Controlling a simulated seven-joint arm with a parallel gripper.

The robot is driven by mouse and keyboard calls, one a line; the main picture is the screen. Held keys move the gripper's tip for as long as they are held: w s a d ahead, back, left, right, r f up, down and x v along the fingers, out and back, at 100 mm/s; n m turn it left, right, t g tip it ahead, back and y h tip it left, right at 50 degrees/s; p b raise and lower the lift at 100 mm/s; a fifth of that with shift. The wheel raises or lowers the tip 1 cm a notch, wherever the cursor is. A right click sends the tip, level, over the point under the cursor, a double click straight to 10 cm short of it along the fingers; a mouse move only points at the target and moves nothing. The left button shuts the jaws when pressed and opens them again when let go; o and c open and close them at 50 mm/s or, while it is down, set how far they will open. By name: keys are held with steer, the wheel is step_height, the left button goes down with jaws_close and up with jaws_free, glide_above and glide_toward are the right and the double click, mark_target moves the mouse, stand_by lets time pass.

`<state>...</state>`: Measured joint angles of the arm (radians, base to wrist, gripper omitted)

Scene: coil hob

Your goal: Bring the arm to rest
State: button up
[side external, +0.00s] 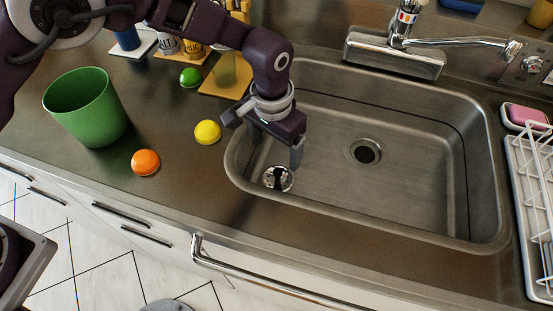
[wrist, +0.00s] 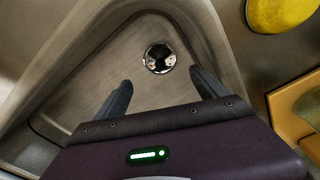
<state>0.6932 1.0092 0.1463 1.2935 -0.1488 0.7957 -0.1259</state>
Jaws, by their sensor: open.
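My gripper (side external: 265,138) hangs over the near left corner of the steel sink (side external: 400,195), with its fingers apart and nothing visible between them. In the wrist view, my gripper (wrist: 161,82) shows two dark fingers spread wide above the sink floor. A small round metallic piece with a dark centre (side external: 278,179) lies in that sink corner, below the gripper. It also shows in the wrist view (wrist: 159,58), ahead of the gap between the fingertips; the gripper appears apart from it.
A yellow ball (side external: 208,132), an orange ball (side external: 145,162) and a green ball (side external: 190,77) sit on the counter near a green bin (side external: 86,108). A wooden board (side external: 226,75) lies behind the arm. A tap (side external: 405,25) and white rack (side external: 535,200) border the sink.

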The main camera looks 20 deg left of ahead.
steer(key=shift+r, duration=0.35)
steer(key=s+a+r+n+t+h, duration=0.1)
steer(key=s+a+r, duration=0.3)
steer(key=a+r, duration=0.6)
steer(key=s+a+r+n+t, duration=0.1)
steer(key=s+a+r, duration=0.35)
steer(key=r, duration=0.85)
steer(key=s+a+r+n+t+y, duration=0.1)
steer(key=s+a+r+n+t, duration=0.1)
steer(key=s+a, duration=1.2)
steer(key=shift+s+t, duration=0.5)
steer(key=shift+s, duration=0.75)
